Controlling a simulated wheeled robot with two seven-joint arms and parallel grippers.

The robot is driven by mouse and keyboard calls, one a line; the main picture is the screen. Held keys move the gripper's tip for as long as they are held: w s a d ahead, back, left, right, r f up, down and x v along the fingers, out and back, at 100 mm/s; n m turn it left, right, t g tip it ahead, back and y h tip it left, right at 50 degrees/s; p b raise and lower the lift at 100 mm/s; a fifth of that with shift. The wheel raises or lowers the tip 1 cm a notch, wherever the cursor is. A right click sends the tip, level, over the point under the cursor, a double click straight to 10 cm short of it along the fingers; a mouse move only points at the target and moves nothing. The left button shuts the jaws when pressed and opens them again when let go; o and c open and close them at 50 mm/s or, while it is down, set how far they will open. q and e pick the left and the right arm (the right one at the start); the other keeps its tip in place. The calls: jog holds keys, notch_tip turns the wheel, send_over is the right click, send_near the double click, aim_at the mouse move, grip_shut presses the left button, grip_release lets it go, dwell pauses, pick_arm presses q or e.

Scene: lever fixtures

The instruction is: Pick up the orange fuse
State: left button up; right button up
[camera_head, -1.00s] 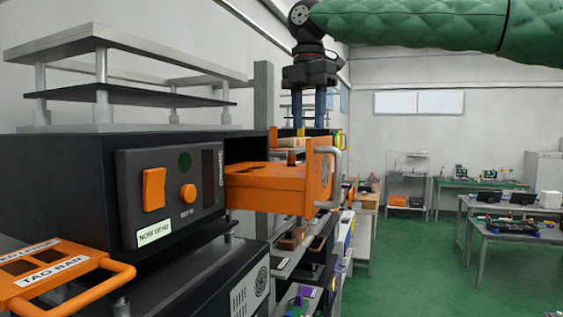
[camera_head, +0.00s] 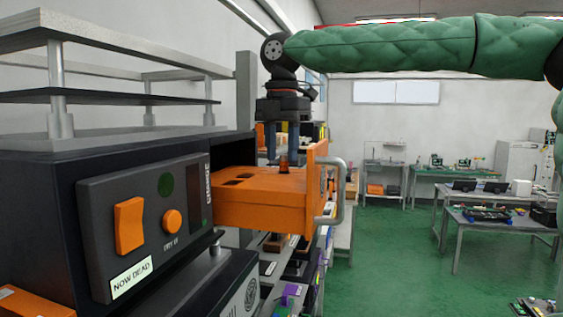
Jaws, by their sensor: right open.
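The orange drawer (camera_head: 258,207) is pulled out of the dark machine. A small dark orange piece, which looks like the fuse (camera_head: 283,168), stands upright on the drawer's top near its front panel. My right gripper (camera_head: 283,157) points straight down over it, with one dark blue finger on each side. The gripper is open, and a gap shows between the fingers. The fingertips are close to the drawer's top, around the fuse's height; I cannot tell whether they touch it. My left gripper is out of view.
The drawer's grey handle (camera_head: 338,192) and raised front panel (camera_head: 315,190) stand just right of the gripper. The machine's control panel (camera_head: 150,225) has an orange switch, a button and a "NOW DEAD" label. Shelves (camera_head: 120,97) rise above it.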

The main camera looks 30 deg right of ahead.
jog(key=shift+s+f, duration=0.15)
jog(key=shift+f, duration=0.25)
jog(key=shift+s+f, duration=0.35)
jog(key=shift+s, duration=0.15)
jog(key=shift+w, duration=0.15)
jog(key=shift+w+f, duration=0.1)
jog(key=shift+w, duration=0.05)
jog(key=shift+c, duration=1.2)
jog(key=shift+w, duration=0.1)
jog(key=c, duration=0.4)
grip_shut()
jog(key=shift+s, duration=0.25)
